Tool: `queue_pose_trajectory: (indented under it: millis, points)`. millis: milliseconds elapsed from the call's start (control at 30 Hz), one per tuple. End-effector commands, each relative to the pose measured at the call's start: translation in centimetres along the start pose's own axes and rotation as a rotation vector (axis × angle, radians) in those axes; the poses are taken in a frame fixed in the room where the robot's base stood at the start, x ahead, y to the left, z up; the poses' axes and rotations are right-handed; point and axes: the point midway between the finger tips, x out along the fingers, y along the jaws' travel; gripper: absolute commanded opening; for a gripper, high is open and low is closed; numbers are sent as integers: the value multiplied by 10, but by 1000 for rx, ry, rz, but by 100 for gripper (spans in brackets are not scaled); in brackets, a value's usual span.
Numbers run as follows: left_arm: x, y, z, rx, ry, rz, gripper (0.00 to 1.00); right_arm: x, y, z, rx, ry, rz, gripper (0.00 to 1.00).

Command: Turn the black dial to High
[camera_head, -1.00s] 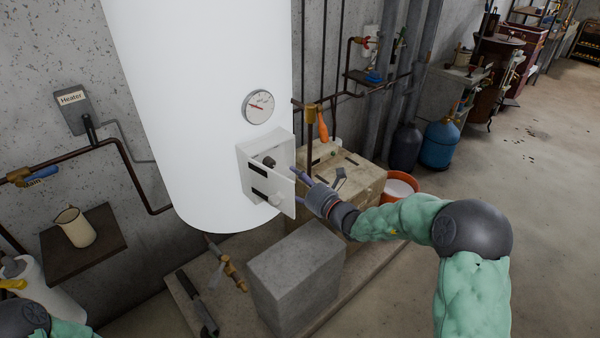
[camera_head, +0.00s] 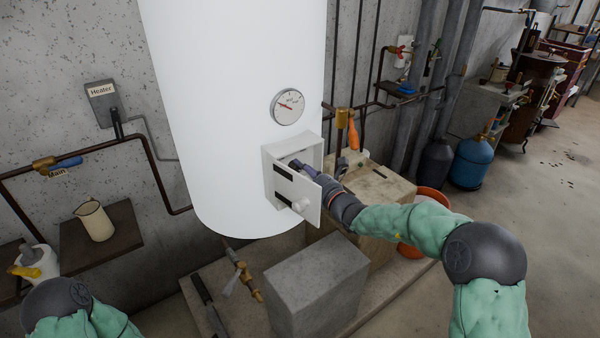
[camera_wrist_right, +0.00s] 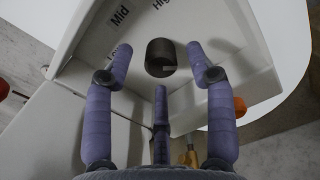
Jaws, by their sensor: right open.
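The black dial (camera_wrist_right: 160,57) sits inside the white control box in the right wrist view, with a small pale mark on its lower right side. A "Mid" label (camera_wrist_right: 120,14) is on the panel up and left of it. Another label (camera_wrist_right: 161,4), cut off by the top edge, begins "Hig". My right gripper (camera_wrist_right: 159,66) is open, its purple fingers spread around the dial's sides and below it; I cannot tell whether they touch it. In the head view, my right gripper (camera_head: 304,170) reaches into the box (camera_head: 291,147) and hides most of the dial. My left gripper is out of view.
The box's open white door (camera_head: 310,209) is close below my right gripper. A round gauge (camera_head: 288,107) is above on the white tank (camera_head: 235,80). A grey block (camera_head: 315,270) stands below. An orange-handled valve (camera_head: 353,132) is to the right.

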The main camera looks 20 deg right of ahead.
Motion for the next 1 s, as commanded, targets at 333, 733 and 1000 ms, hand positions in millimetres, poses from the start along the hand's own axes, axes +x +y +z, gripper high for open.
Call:
queue_pose_trajectory:
  millis: [333, 733, 1000]
  points:
    - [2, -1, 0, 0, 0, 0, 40, 17, 0, 0, 0, 0, 0, 56]
    - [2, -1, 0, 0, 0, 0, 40, 16, 0, 0, 0, 0, 0, 0]
    - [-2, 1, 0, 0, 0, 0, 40, 16, 0, 3, 39, -2, 0, 0]
